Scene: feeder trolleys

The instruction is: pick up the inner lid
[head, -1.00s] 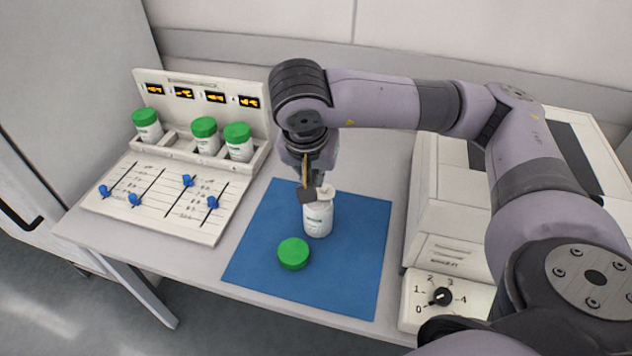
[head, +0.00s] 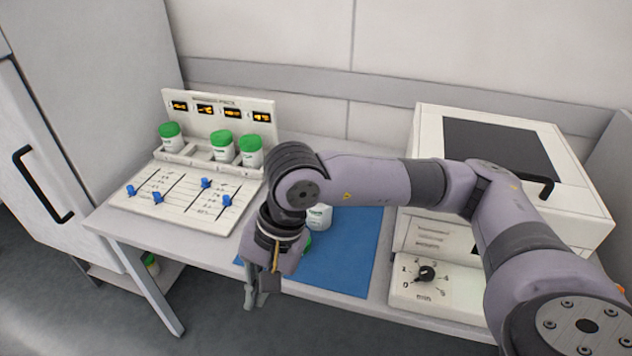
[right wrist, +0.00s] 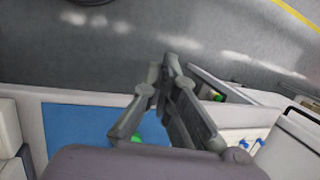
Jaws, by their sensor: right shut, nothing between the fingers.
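The white bottle (head: 319,219) stands on the blue mat (head: 345,265), its top hidden behind my right arm. I cannot make out the inner lid in either view. A green screw cap (head: 308,243) lies on the mat, mostly covered by my arm; a sliver of green also shows in the right wrist view (right wrist: 137,137). My right gripper (head: 256,298) points down past the table's front edge, left of and nearer than the bottle. It is shut and empty; its fingers also show in the right wrist view (right wrist: 164,66). My left gripper is out of view.
A rack (head: 178,155) with several green-capped bottles and a slider panel (head: 180,207) with blue knobs stand at the left. A white machine (head: 578,190) with a dial (head: 426,273) stands at the right. Open floor lies before the table.

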